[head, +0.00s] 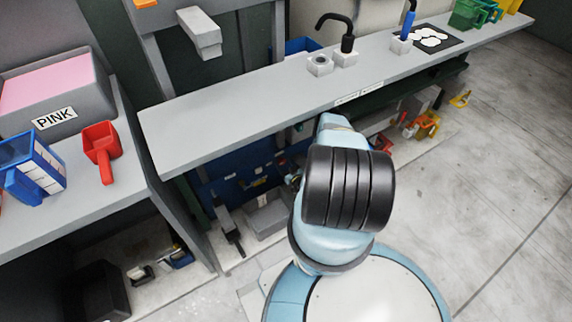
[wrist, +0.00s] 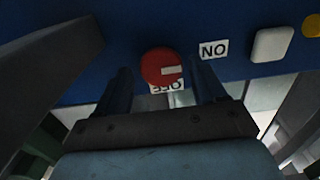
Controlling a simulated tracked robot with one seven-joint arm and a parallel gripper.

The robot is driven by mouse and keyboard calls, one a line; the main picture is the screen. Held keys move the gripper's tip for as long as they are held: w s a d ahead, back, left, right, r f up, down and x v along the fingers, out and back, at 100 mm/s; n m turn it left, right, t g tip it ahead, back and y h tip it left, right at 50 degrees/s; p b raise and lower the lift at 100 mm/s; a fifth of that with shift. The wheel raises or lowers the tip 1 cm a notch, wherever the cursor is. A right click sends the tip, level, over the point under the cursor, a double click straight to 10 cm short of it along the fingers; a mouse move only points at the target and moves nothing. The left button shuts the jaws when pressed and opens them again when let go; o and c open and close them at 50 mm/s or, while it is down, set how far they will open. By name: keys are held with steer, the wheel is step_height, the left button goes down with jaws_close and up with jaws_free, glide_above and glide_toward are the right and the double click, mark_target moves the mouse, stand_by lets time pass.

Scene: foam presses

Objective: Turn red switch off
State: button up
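The red switch (wrist: 158,66) is a round knob on a blue panel (wrist: 110,60) in the wrist view. A white mark on it points right. An upside-down OFF label (wrist: 167,87) is partly visible just below it, and an upside-down ON label (wrist: 213,49) lies to its right. My gripper (wrist: 161,72) is open, with one dark finger on each side of the knob and a visible gap to each. I cannot tell how deep the fingertips reach. In the head view my arm hides the gripper and switch below the bench.
A white square button (wrist: 272,44) and a yellow button (wrist: 312,25) sit to the right on the panel. In the head view the long grey bench (head: 250,108) overhangs the arm's end. A grey tray (head: 268,216) lies under it.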

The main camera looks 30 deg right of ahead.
steer(key=shift+a, duration=0.1)
steer(key=c, duration=0.9)
steer(key=shift+o, duration=0.3)
steer(key=shift+d, duration=0.3)
steer(key=shift+c, duration=0.2)
steer(key=shift+a, duration=0.1)
steer(key=shift+m, duration=0.3)
steer(key=m, duration=0.3)
steer(key=shift+m, duration=0.3)
steer(key=m, duration=0.5)
steer(key=shift+d, duration=0.2)
steer(key=m, duration=0.4)
steer(key=shift+f+m, duration=0.15)
steer(key=shift+m, duration=0.25)
steer(key=shift+a+f+m, duration=0.1)
steer(key=shift+f+m, duration=0.05)
steer(key=shift+m, duration=1.75)
